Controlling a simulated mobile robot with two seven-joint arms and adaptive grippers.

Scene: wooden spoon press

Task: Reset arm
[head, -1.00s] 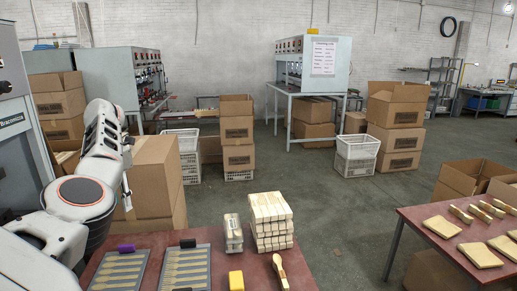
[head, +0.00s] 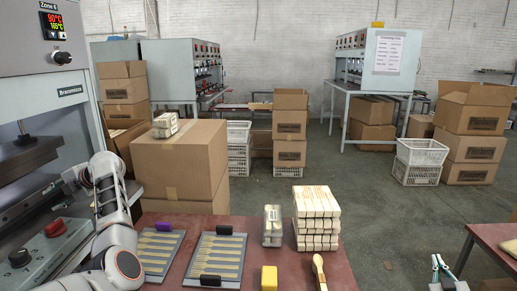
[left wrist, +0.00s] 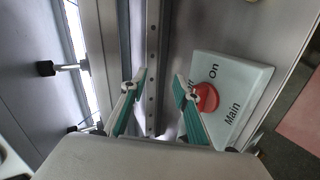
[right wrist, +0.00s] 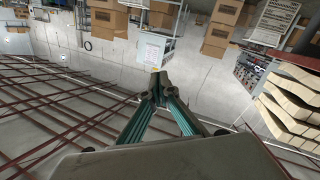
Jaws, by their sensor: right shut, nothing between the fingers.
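My left gripper (head: 68,188) reaches from the left arm toward the grey press (head: 40,60) at the left. In the left wrist view its two teal fingers (left wrist: 158,88) stand apart with nothing between them, in front of the press's metal parts. A red button (left wrist: 206,97) on a pale "Main" switch plate (left wrist: 232,85) shows behind the right finger. My right gripper (head: 444,270) is at the lower right of the head view, raised upright. In the right wrist view its fingertips (right wrist: 158,88) meet, shut and empty.
Cartons (head: 180,160) stand behind.

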